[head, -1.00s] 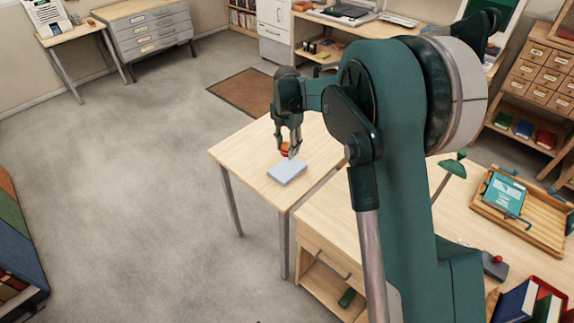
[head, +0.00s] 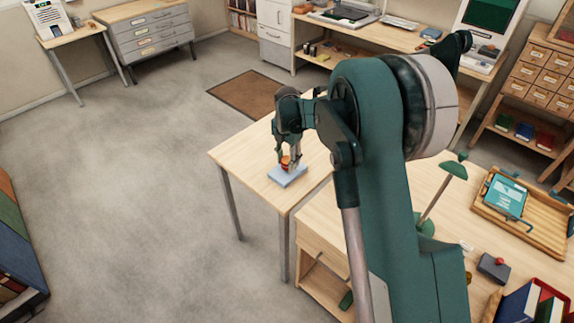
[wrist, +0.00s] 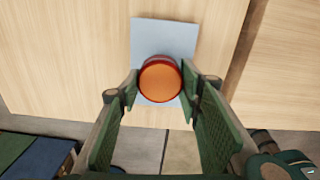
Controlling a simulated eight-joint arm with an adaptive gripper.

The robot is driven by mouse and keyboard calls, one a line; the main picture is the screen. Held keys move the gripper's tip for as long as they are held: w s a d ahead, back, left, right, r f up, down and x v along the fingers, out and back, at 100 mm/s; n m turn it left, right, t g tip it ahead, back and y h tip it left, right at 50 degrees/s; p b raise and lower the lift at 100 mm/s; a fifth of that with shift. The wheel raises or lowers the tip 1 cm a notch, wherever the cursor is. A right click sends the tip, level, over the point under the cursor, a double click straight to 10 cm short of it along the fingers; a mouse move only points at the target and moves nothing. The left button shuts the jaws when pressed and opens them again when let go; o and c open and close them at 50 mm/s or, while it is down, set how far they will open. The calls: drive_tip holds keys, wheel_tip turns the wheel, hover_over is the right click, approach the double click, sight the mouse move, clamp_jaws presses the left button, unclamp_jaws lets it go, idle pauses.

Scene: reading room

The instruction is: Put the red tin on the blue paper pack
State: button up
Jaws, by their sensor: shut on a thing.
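My gripper (head: 289,163) is shut on the red tin (head: 285,162), a small round tin with an orange-looking top. In the wrist view the tin (wrist: 160,79) sits between the two finger pads (wrist: 159,88). The blue paper pack (head: 289,177) is a flat pale blue block lying on the small wooden table. In the wrist view the pack (wrist: 165,37) shows behind and around the tin, which overlaps its middle. The tin is over the pack, very close to its top. I cannot tell whether they touch.
The small wooden table (head: 247,158) is otherwise bare around the pack. Open floor lies to the left.

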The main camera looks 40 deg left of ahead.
sight(287, 161)
drive_tip(key=shift+f, duration=1)
drive_tip(key=shift+f, duration=0.15)
drive_tip(key=o, duration=0.9)
drive_tip(key=shift+r, duration=0.2)
wheel_tip(287, 161, up, 12)
drive_tip(key=shift+p, duration=0.35)
